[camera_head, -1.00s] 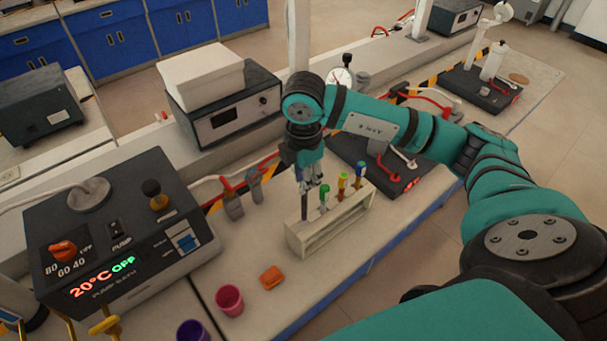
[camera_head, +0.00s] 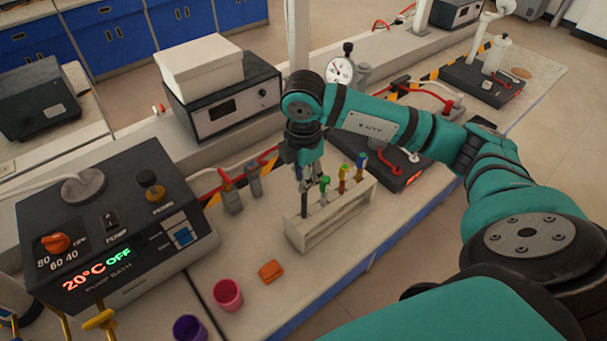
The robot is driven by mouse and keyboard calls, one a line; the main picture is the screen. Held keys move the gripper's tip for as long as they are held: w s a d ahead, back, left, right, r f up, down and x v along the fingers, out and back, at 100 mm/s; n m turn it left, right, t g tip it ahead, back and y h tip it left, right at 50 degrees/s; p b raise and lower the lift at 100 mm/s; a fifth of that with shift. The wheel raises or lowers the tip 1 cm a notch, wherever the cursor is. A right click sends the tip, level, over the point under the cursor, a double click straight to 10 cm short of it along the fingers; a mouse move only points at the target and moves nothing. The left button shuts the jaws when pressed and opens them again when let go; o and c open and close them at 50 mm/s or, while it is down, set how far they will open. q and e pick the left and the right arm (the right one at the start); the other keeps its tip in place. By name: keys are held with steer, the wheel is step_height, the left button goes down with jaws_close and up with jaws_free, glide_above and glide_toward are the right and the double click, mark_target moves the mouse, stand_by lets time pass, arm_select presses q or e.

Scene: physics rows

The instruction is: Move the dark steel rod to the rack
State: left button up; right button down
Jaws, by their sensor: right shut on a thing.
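The pale rack (camera_head: 318,234) stands on the bench and holds several slim items with green, yellow and blue tops. My right gripper (camera_head: 309,184) points down over the rack's left end. It is shut on the dark steel rod (camera_head: 304,205), which hangs upright below the fingers. The rod's lower end meets the left end of the rack's top in the picture; I cannot tell how deep it sits in a slot. The green-topped item (camera_head: 324,185) is close beside the fingers on the right. My left gripper is out of view.
A pump bath (camera_head: 115,225) fills the left of the bench. An orange block (camera_head: 270,271), a pink cup (camera_head: 228,295) and a purple cup (camera_head: 190,329) are in front of it. A dark device (camera_head: 405,172) lies right of the rack. A white-topped instrument (camera_head: 225,105) stands behind.

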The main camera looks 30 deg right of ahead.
steer(key=shift+f, duration=0.15)
step_height(320, 180, down, 3)
steer(key=b, duration=0.3)
stand_by(0.5)
steer(key=shift+p, duration=0.35)
steer(key=shift+f, duration=0.1)
stand_by(0.4)
steer(key=shift+f+b, duration=1.35)
steer(key=shift+f, duration=0.05)
steer(key=shift+f+b, duration=1.2)
steer(key=shift+f, duration=0.25)
steer(key=c, duration=1.1)
jaws_free()
steer(key=shift+r, duration=0.1)
